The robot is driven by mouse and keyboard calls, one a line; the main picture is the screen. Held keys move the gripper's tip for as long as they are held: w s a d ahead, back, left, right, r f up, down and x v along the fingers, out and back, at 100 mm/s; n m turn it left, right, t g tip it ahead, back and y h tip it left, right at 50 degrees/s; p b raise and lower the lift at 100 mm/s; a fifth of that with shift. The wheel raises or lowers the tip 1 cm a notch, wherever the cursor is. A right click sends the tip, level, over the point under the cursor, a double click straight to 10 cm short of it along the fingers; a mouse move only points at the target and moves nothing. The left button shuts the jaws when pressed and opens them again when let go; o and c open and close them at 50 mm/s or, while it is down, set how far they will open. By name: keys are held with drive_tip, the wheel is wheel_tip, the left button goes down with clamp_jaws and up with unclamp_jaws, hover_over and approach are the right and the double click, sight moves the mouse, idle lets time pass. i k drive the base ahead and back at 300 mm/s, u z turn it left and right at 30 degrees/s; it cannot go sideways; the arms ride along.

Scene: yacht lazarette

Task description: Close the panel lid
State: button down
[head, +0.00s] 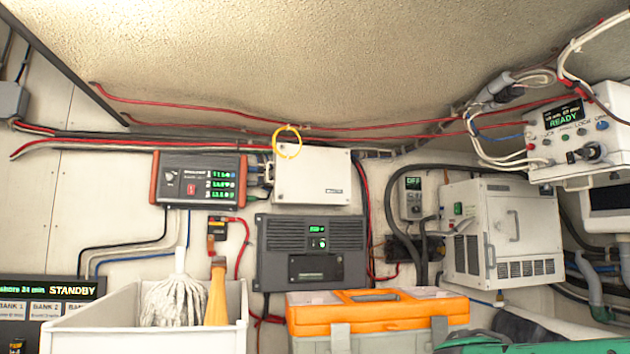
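Several units on the wall could carry a panel lid, and I cannot tell which one is meant. A white box with a flat, plain front (313,176) hangs at the upper middle; I cannot tell whether its front is a lid or whether it is ajar. A white cabinet with a handled front door (515,232) is on the right, and its door looks flush. A black panel reading STANDBY (60,289) is cut off at the lower left. My gripper is not in view.
An orange-lidded case (375,325) and a white bin (150,335) holding a mop head (173,300) stand in front. A green object (530,343) is at the lower right. Red cables (240,112) cross under the ceiling. A dark grey unit (312,265) is mid-wall.

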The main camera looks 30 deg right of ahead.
sight(318, 176)
drive_tip(key=z, duration=2.7)
drive_tip(key=k, duration=1.1)
drive_tip(key=u, duration=1.5)
drive_tip(key=i, duration=1)
drive_tip(key=u, duration=0.05)
